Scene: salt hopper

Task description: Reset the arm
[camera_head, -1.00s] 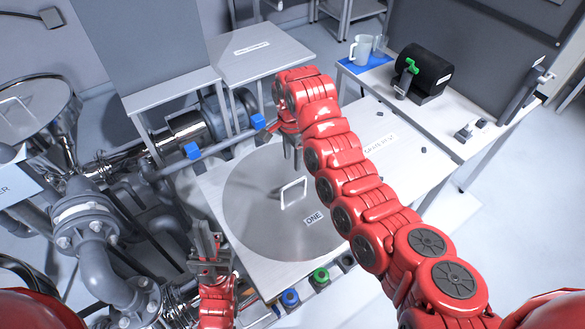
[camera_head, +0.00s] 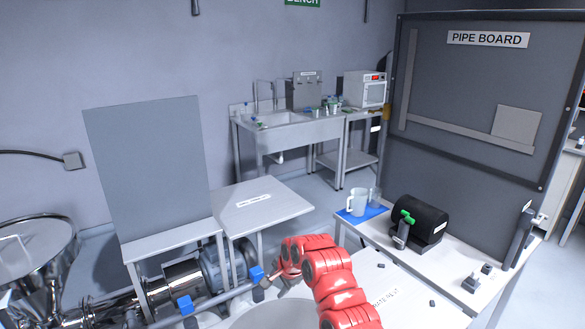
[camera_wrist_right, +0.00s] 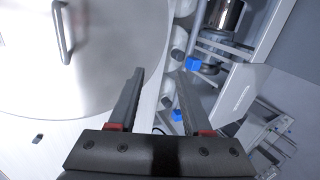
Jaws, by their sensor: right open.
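My right arm (camera_head: 335,285) reaches up from the bottom of the head view and bends over the round steel lid (camera_head: 278,316). In the right wrist view my right gripper (camera_wrist_right: 160,73) is open, with nothing between its fingers. The same view shows the lid (camera_wrist_right: 120,85) with its bar handle (camera_wrist_right: 62,32), at the upper left, apart from the fingers. My left gripper is not in view.
A blue-handled pipe (camera_head: 222,294) runs close left of the right arm. To the right, a white bench holds a black cylinder (camera_head: 418,222) with a green handle and a pitcher (camera_head: 358,202) on a blue mat. A small grey table (camera_head: 280,208) stands behind.

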